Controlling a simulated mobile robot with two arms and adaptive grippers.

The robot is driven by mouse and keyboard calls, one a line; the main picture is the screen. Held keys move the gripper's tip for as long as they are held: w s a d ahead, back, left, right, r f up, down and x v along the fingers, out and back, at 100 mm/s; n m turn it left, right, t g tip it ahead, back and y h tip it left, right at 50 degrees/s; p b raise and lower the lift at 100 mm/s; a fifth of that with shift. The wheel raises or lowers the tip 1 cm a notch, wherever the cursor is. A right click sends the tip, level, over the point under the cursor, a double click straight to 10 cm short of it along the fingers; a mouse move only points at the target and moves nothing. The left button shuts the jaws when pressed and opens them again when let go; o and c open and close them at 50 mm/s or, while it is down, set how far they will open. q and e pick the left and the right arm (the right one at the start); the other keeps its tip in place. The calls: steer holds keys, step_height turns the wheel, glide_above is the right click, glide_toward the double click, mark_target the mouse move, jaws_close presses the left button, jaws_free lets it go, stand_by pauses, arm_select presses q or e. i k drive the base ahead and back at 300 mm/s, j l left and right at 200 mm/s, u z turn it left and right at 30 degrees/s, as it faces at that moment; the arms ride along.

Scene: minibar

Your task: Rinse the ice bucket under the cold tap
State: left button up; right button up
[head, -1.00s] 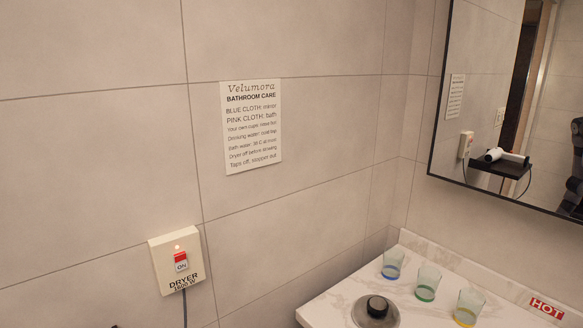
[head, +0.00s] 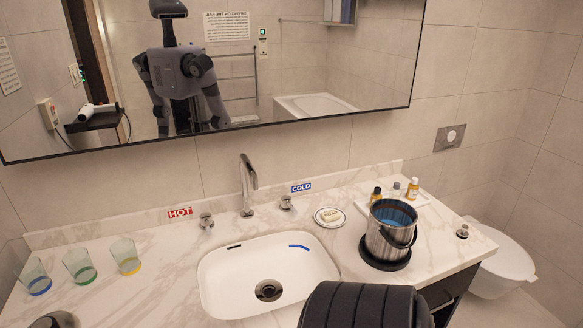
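The ice bucket (head: 381,246) is a shiny metal pail with a handle and a blue inside. It stands upright on a round black base on the counter, right of the sink. The white sink basin (head: 222,290) has a drain (head: 268,290) with dark openings. The tap spout (head: 247,182) rises behind it, with no water visible. The cold tap knob (head: 286,203) is by the blue COLD label (head: 301,187). The hot tap knob (head: 206,221) is by the red HOT label (head: 180,212). Neither of my grippers is in view.
Several small bottles (head: 412,188) stand on a tray behind the bucket. A soap dish (head: 316,218) lies left of it, and a small stopper-like piece (head: 462,231) right. Three glasses (head: 79,266) stand at the left. A dark ribbed shape covers part of the front edge.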

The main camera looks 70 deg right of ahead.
mark_target(285, 199)
steer(key=k+z, duration=0.15)
steer(key=z, duration=1.95)
